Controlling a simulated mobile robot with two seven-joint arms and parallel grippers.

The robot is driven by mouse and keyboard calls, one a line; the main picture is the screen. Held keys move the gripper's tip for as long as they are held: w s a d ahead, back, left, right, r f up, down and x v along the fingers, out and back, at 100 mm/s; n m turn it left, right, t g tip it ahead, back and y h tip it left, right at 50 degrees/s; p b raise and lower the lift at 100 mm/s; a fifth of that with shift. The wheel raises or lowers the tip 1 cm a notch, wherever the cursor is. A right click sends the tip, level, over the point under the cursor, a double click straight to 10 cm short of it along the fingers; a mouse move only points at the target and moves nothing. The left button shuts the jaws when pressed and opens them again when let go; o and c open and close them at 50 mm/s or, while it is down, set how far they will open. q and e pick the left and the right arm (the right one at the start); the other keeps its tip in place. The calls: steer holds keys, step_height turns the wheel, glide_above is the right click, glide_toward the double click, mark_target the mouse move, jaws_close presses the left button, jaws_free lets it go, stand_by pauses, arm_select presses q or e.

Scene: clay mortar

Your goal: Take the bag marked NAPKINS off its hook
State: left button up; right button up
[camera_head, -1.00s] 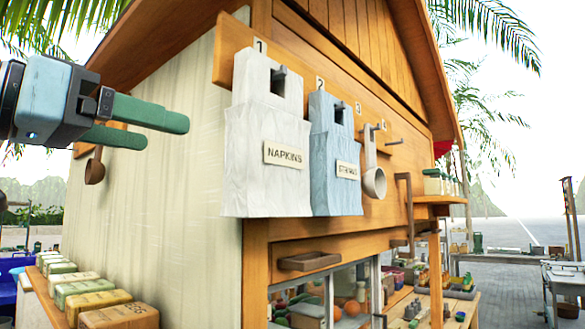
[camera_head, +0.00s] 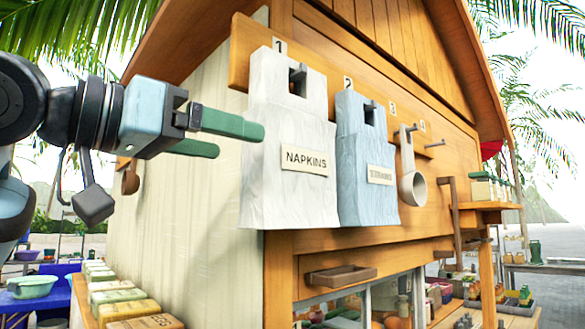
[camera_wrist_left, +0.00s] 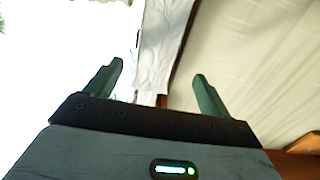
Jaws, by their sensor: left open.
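The white bag marked NAPKINS (camera_head: 290,200) hangs by its handle opening from the hook (camera_head: 298,75) under number 1 on the wooden rail. My left gripper (camera_head: 240,140) is open and empty, its green fingers pointing right at the left edge of the bag in the head view. Whether a finger touches the bag cannot be told. In the left wrist view the bag (camera_wrist_left: 160,45) shows ahead, beyond the gap between the two fingers (camera_wrist_left: 158,82). My right gripper is not in view.
A blue bag (camera_head: 365,205) hangs at number 2, close beside the white one. A ladle (camera_head: 411,185) hangs at number 3, and hook 4 (camera_head: 434,144) is bare. A small wooden tray (camera_head: 341,276) juts out below. Several boxes (camera_head: 128,300) line a ledge at the lower left.

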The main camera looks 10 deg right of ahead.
mark_target(251, 145)
arm_select(q)
steer(key=x, duration=0.4)
steer(key=shift+s+d, duration=0.25)
steer(key=shift+d, duration=0.15)
steer(key=shift+w+d, duration=0.25)
steer(key=shift+d, duration=0.05)
steer(key=shift+a, duration=0.1)
steer(key=c, duration=1.3)
steer(key=shift+r, duration=0.1)
